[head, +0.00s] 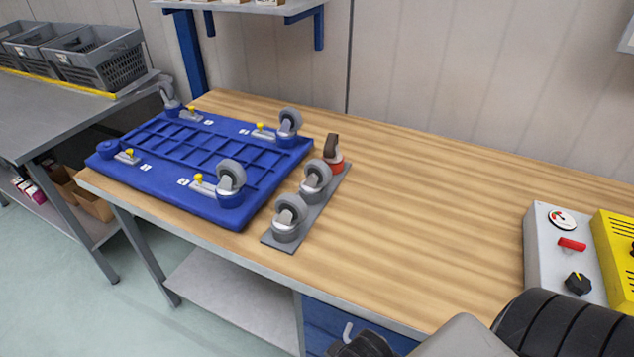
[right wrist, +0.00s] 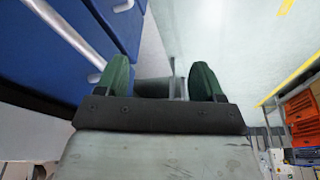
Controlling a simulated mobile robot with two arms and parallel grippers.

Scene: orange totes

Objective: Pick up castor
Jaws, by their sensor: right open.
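A blue dolly frame (head: 190,158) lies wheels-up on the wooden table, with grey castors at its far-left corner (head: 168,95), far-right corner (head: 289,122) and near-right corner (head: 230,178). Its near-left corner (head: 107,149) has no wheel. Beside it, a grey plate (head: 323,206) carries two grey castors, a near one (head: 289,215) and a middle one (head: 316,178). A differently coloured castor with a dark wheel and red base (head: 333,152) stands at its far end. My right gripper (right wrist: 168,80) is open and empty in the right wrist view, away from the castors. My left gripper is out of view.
A grey control box (head: 566,225) with a gauge and knob, and a yellow box (head: 615,248), stand at the table's right. The table's middle is clear. Blue drawers (right wrist: 85,35) are close to my right gripper. Grey crates (head: 95,58) stand on the left bench.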

